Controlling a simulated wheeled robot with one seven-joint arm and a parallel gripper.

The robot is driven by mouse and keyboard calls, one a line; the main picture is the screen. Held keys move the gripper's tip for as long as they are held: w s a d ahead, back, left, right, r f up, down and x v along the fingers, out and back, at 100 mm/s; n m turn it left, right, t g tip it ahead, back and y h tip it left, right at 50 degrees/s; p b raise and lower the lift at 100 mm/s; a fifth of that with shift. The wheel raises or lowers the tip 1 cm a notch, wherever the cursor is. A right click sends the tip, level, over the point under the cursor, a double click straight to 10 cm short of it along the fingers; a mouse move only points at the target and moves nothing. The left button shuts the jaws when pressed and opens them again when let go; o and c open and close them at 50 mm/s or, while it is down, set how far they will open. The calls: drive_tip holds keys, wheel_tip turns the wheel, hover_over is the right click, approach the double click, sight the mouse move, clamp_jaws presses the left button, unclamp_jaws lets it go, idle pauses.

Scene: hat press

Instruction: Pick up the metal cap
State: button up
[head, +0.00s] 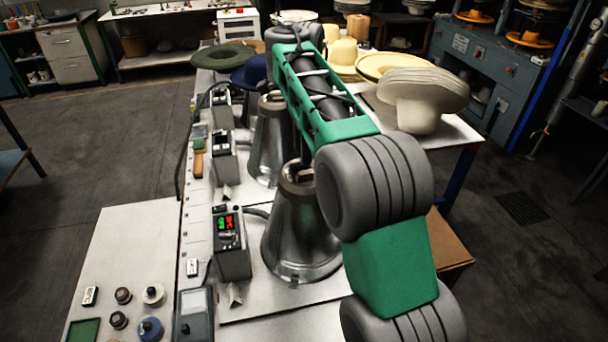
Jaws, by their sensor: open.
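Two shiny, bell-shaped metal caps with brownish tops stand upright on the pale bench. The nearer metal cap (290,245) is in the middle of the head view, left of my arm's grey joint, which overlaps its right edge. The farther metal cap (267,145) stands behind it and is partly covered by my green forearm link. I cannot tell which one the task means. My arm crosses the view from the lower right up to the top middle. My gripper cannot be made out; the arm's far end is lost among the hats behind.
A control box (231,245) with green and red digits stands left of the nearer cap. A panel with several knobs (150,328) is at the lower left. A green hat (224,56), a blue hat (250,72) and stacked cream hats (420,95) lie at the back. Floor is clear at left.

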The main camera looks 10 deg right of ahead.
sight(304, 172)
wheel_tip(304, 172, down, 8)
drive_tip(key=b, duration=0.5)
drive_tip(key=shift+s+d+r+b, duration=0.15)
drive_tip(key=shift+r+b, duration=0.1)
drive_tip(key=shift+b, duration=0.15)
drive_tip(key=shift+r, duration=0.1)
clamp_jaws()
idle(0.5)
drive_tip(key=shift+r, duration=0.15)
